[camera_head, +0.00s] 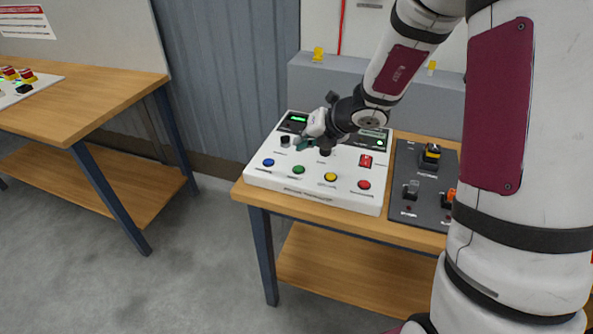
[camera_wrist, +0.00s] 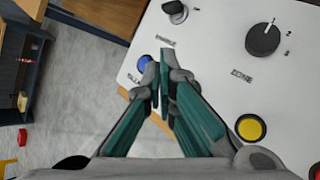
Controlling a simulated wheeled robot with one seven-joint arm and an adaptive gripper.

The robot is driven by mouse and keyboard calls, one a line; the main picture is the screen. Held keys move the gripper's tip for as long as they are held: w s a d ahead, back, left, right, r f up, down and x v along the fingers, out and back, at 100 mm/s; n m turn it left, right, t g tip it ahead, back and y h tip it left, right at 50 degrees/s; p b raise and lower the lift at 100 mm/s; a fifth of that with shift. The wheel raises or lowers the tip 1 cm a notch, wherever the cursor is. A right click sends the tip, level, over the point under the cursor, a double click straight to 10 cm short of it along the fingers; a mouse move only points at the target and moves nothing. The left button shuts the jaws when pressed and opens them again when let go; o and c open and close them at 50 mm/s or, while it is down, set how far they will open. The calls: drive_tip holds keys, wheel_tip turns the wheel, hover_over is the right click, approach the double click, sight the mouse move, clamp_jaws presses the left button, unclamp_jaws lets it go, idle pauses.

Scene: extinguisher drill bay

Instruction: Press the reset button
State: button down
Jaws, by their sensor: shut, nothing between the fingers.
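A white control panel (camera_head: 314,185) lies on the wooden bench. Along its front edge are a blue button (camera_head: 268,162), a green button (camera_head: 298,169), a yellow button (camera_head: 330,177) and a red button (camera_head: 364,184). Their labels are too small to read, so I cannot tell which is reset. My gripper (camera_head: 301,146) is shut and empty above the panel, behind the green button in the head view. In the wrist view, my gripper (camera_wrist: 164,76) covers the green button; the blue button (camera_wrist: 144,62) shows left of the fingertips and the yellow button (camera_wrist: 250,127) to the right.
A black zone knob (camera_wrist: 263,39) and a smaller knob (camera_wrist: 175,11) stand up from the panel. A red switch (camera_head: 366,160) is at its right. A dark panel (camera_head: 425,178) with several switches lies to the right. Another bench (camera_head: 100,92) stands at left, with bare floor between.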

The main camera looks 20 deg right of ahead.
sight(301, 167)
drive_tip(key=shift+f+b, duration=1.95)
drive_tip(key=shift+f, duration=0.3)
drive_tip(key=shift+f, duration=0.1)
drive_tip(key=shift+f+b, duration=0.3)
drive_tip(key=shift+b, duration=0.1)
drive_tip(key=shift+f+b, duration=0.45)
idle(0.5)
drive_tip(key=shift+r, duration=0.1)
drive_tip(key=shift+r+p, duration=0.8)
drive_tip(key=shift+p, duration=0.1)
wheel_tip(301, 167, up, 5)
drive_tip(key=p, duration=0.5)
drive_tip(key=shift+s+f, duration=0.1)
drive_tip(key=shift+f, duration=0.05)
